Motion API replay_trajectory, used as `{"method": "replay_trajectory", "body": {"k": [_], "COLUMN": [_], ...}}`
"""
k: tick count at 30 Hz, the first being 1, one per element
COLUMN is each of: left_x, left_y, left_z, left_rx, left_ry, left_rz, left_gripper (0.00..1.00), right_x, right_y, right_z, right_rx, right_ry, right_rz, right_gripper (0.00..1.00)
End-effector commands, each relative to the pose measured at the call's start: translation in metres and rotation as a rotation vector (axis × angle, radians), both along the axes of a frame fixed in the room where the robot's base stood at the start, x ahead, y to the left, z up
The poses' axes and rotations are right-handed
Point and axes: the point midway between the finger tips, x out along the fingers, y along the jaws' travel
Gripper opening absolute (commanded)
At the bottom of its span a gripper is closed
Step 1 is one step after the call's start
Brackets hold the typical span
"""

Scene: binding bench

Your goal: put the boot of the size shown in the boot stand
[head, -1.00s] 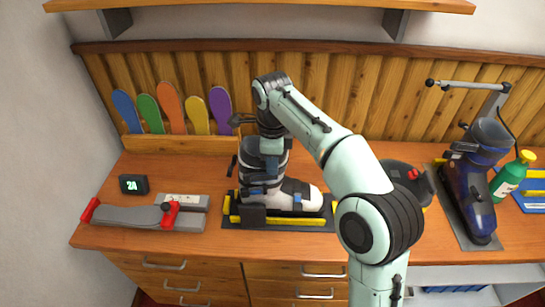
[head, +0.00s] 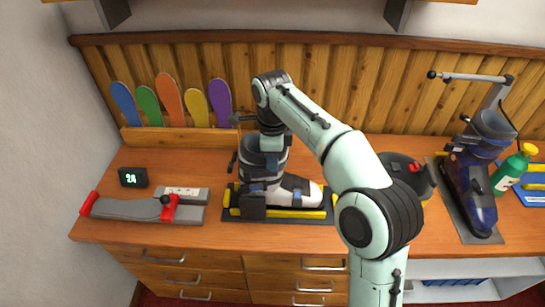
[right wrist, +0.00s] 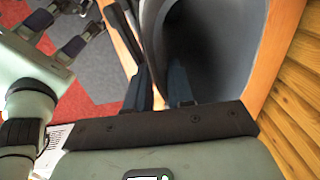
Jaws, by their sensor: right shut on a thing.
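A white and dark grey boot (head: 297,187) stands upright at the middle of the bench, toe to the right. It is over a black base with yellow rails (head: 315,214); I cannot tell if its sole is fully seated. My right gripper (head: 270,142) is shut on the boot's upper cuff. In the right wrist view the two fingers (right wrist: 160,88) straddle the grey cuff wall (right wrist: 218,50). A small display (head: 133,178) reads 24. A dark blue boot (head: 470,185) stands on a grey plate under a metal arm at the right. My left gripper is not in view.
A grey device with red levers (head: 140,208) lies at the front left. Several coloured insoles (head: 168,100) stand against the back wall. A red-topped black canister (head: 408,172) is behind my right arm. A green bottle (head: 508,172) stands at the far right.

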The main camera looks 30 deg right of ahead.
Motion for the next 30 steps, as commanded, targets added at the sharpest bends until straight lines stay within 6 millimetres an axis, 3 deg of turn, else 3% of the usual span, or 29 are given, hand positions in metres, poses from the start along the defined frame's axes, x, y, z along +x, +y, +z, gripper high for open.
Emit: {"method": "replay_trajectory", "body": {"k": [16,17,18,19,30], "left_x": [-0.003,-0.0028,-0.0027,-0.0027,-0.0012], "left_y": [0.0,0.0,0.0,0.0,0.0], "left_z": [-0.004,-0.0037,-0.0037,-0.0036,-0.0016], "left_rx": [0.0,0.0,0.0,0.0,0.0], "left_ry": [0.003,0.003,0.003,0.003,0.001], "left_rz": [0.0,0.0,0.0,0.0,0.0], "left_gripper": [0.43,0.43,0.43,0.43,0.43], "right_x": [0.0003,0.0004,0.0004,0.0004,0.0], "right_y": [-0.0002,-0.0002,-0.0001,-0.0001,0.0002], "right_z": [-0.0058,-0.0055,-0.0054,-0.0055,-0.0023], "right_rx": [0.0,0.0,0.0,0.0,0.0], "right_ry": [-0.005,-0.005,-0.005,-0.004,0.001], "right_rz": [0.0,0.0,0.0,0.0,0.0], "right_gripper": [0.0,0.32,0.45,0.52,0.52]}}
